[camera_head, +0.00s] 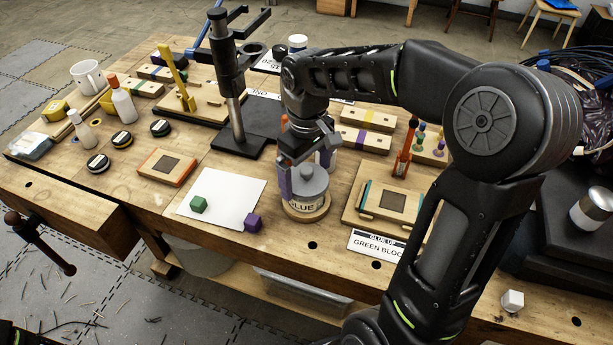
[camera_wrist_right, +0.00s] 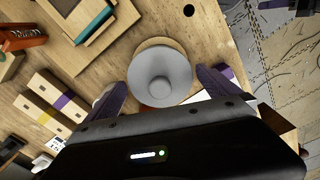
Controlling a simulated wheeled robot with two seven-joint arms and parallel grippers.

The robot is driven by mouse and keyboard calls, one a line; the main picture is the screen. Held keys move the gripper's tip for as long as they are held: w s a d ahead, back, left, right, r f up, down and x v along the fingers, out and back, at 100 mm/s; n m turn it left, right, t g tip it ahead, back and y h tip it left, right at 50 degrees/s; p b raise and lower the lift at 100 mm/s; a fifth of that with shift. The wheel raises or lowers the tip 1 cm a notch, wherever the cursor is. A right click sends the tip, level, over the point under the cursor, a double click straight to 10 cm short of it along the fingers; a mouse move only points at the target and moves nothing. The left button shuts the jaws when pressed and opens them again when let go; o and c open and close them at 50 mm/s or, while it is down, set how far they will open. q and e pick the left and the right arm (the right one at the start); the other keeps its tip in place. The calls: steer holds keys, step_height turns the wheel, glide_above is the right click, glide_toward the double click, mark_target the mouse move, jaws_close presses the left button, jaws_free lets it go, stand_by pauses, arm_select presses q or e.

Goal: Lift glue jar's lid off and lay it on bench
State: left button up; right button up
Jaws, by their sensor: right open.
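The lid (camera_wrist_right: 160,76) fills the middle of the right wrist view and hides the jar below. My right gripper (camera_head: 308,180) points down over the jar. It is open, with purple-padded fingers on either side of the lid; in the wrist view the fingers (camera_wrist_right: 163,95) look apart from it.
On the bench (camera_head: 330,245), a white sheet (camera_head: 225,200) with a green cube (camera_head: 198,205) and a purple cube (camera_head: 253,222) lies left of the jar. A framed tray (camera_head: 375,218) and a "GREEN BLOC" card (camera_head: 375,245) are at right. A black stand (camera_head: 234,120) rises behind.

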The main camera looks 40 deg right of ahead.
mark_target(307, 169)
steer(key=c, duration=1.1)
step_height(307, 169, up, 10)
steer(key=shift+r, duration=0.1)
stand_by(0.3)
stand_by(0.5)
